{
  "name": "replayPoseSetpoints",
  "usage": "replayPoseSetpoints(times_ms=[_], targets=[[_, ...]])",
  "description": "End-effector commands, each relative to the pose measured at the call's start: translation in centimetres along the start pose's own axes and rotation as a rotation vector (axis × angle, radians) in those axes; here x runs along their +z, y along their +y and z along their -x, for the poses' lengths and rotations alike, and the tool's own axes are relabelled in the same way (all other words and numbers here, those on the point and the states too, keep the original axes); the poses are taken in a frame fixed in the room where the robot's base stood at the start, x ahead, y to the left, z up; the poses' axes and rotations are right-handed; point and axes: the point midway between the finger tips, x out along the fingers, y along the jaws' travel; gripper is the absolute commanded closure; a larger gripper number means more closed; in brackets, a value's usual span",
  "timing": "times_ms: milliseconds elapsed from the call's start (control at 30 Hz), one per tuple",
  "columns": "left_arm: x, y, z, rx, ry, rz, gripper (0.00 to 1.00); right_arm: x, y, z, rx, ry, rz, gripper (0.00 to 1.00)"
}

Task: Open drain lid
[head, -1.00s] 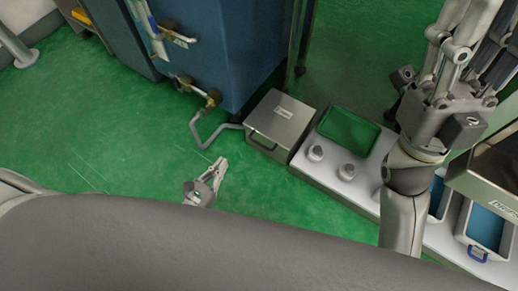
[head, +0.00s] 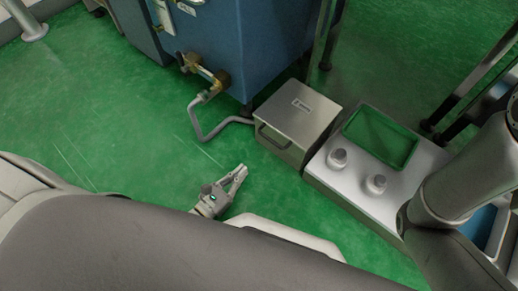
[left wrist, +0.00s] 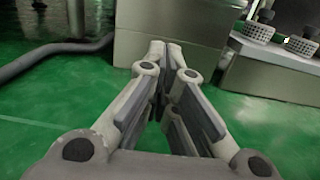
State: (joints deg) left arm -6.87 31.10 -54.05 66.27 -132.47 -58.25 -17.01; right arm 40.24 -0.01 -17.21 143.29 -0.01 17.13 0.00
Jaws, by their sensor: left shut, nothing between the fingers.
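A low steel box (head: 297,104) with a flat labelled lid stands on the green floor beside the blue machine; I take it for the drain box. A dark handle (head: 272,137) is on its front face, and the lid looks closed. My left gripper (head: 240,172) is low over the floor in front of the box, apart from it. Its fingers are shut and empty. In the left wrist view the fingertips (left wrist: 166,46) point at the steel box (left wrist: 195,22), whose upper part is cut off. My right gripper is out of view; only its arm shows at the right.
The blue machine (head: 238,45) stands behind, with brass valves and a bent grey pipe (head: 205,128) left of the box. A pale bench (head: 350,185) with a green tray (head: 381,136) and two round knobs adjoins the box on the right. Green floor is open on the left.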

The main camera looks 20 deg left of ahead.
Motion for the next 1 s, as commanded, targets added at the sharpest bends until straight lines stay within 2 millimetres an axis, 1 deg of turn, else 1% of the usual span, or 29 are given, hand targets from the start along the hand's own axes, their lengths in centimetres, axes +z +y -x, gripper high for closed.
replayPoseSetpoints(times_ms=[33, 333, 400, 433, 500, 633, 800, 1000], targets=[[-0.1, 0.0, -1.0, 0.001, -0.006, 0.001, 1.00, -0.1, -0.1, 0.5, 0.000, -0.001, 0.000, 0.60], [-0.3, -0.1, -7.5, 0.001, -0.005, 0.001, 1.00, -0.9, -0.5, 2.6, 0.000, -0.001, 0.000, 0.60], [0.0, 0.0, -8.8, 0.000, -0.004, 0.001, 1.00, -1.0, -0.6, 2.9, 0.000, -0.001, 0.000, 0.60], [0.8, 0.0, -8.6, 0.000, -0.002, 0.002, 1.00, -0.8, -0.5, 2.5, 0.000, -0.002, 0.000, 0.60], [1.6, 0.0, -8.7, 0.000, -0.001, 0.002, 1.00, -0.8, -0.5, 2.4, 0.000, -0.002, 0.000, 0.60], [2.9, 0.0, -9.0, 0.000, -0.001, 0.003, 1.00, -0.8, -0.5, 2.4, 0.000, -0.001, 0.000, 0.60], [3.7, 0.0, -9.2, -0.001, 0.000, 0.001, 1.00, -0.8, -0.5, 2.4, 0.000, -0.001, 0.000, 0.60], [3.9, -0.1, -9.3, -0.002, 0.001, 0.001, 1.00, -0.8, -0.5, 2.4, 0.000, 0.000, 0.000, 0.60]])
